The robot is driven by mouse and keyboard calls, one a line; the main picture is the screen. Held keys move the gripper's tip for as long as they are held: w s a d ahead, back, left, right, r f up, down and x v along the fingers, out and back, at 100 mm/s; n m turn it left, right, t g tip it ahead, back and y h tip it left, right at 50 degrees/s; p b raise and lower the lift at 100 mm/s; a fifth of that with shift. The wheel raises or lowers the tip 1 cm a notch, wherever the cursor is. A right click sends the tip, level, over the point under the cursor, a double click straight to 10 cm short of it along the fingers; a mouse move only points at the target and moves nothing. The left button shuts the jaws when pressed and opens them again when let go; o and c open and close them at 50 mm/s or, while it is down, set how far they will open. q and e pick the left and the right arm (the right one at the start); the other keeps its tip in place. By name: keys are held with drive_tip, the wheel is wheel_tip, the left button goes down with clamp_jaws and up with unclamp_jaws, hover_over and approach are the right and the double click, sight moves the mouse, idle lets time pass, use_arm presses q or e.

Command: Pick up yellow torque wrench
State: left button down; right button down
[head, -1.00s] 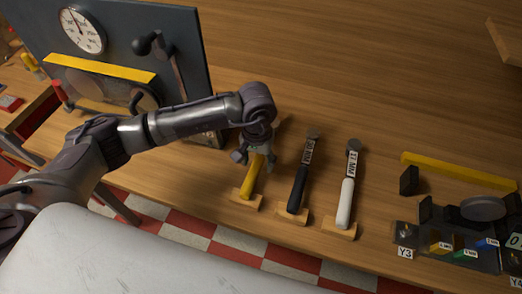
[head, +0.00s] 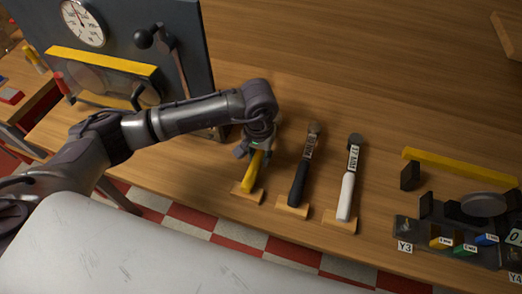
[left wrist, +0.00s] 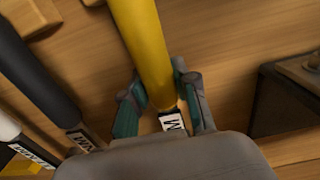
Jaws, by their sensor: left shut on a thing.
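The yellow torque wrench (head: 252,172) stands out with its yellow handle toward the bench's front edge, at a small wooden block (head: 240,196). My left gripper (head: 256,146) is shut on it near the dark upper part, and hides its head end in the head view. In the left wrist view the yellow handle (left wrist: 145,45) runs between the two fingers (left wrist: 162,106), with a white label just below it. I cannot tell whether the handle is clear of the block. My right gripper is not in view.
A black-handled wrench (head: 299,182) and a white-handled wrench (head: 346,195) lie to the right on blocks. A dark gauge panel (head: 180,60) stands at the left. A dark fixture (head: 415,232) with coloured pieces sits at the right. The bench behind the wrenches is clear.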

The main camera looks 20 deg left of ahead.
use_arm(q)
drive_tip(key=shift+r, duration=0.2)
drive_tip(key=r, duration=0.1)
drive_tip(key=r+b, duration=0.2)
drive_tip(key=r, duration=0.1)
drive_tip(key=shift+d, duration=0.25)
drive_tip(key=d+r+b, duration=0.1)
drive_tip(key=d+r, duration=0.1)
drive_tip(key=d, duration=0.1)
drive_tip(key=s+d+r, duration=0.1)
drive_tip(key=d+r, duration=0.1)
drive_tip(key=d, duration=0.2)
drive_tip(key=s+d+r+b, duration=0.1)
drive_tip(key=d+r, duration=0.1)
drive_tip(key=d, duration=0.1)
drive_tip(key=shift+s+d+r+b, duration=0.15)
drive_tip(key=shift+d+b, duration=0.1)
drive_tip(key=shift+b, duration=0.1)
drive_tip(key=shift+d+r, duration=0.2)
drive_tip(key=shift+d, duration=0.05)
